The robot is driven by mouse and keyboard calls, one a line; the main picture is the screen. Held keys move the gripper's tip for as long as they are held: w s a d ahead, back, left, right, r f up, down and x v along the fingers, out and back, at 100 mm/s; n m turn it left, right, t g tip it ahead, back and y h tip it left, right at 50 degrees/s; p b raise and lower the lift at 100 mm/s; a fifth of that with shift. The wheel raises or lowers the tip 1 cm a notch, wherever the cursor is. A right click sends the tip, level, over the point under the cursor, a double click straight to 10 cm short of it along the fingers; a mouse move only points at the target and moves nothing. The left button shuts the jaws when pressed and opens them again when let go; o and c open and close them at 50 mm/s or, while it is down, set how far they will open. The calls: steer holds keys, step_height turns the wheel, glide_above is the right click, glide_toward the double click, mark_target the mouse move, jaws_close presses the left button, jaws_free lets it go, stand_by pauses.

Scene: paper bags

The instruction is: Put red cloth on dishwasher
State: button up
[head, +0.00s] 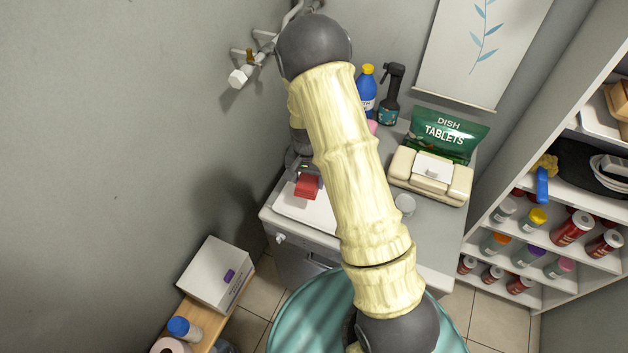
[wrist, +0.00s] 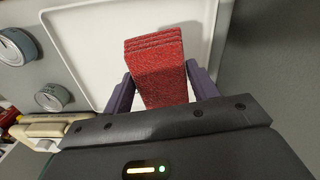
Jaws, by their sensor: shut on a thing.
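The red cloth (head: 307,187) is a folded, thick textured block. In the wrist view the red cloth (wrist: 158,72) stands between the two purple fingers of my gripper (wrist: 160,88), which is shut on it. In the head view my gripper is mostly hidden behind my arm. The cloth is over a white tray (head: 296,208) on the grey top of what looks like the dishwasher (head: 300,262). The white tray also fills the back of the wrist view (wrist: 90,45). I cannot tell whether the cloth touches the tray.
A green dish tablets bag (head: 447,135), a cream container (head: 430,176), a blue bottle (head: 367,92) and a dark spray bottle (head: 391,95) stand on the counter. Shelves with jars (head: 560,215) are at right. A white box (head: 215,273) is at lower left.

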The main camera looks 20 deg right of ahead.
steer(key=n+p, duration=0.1)
steer(key=s+d+n+p, duration=0.1)
steer(key=n+p, duration=0.1)
steer(key=shift+d+r, duration=0.15)
steer(key=shift+r, duration=0.25)
steer(key=n+p, duration=0.1)
steer(key=s+n+p, duration=0.1)
steer(key=n, duration=0.1)
steer(key=shift+s+d+f, duration=0.15)
steer(key=shift+d+f, duration=0.05)
steer(key=shift+f, duration=0.1)
steer(key=shift+d+f, duration=0.15)
steer(key=shift+f, duration=0.05)
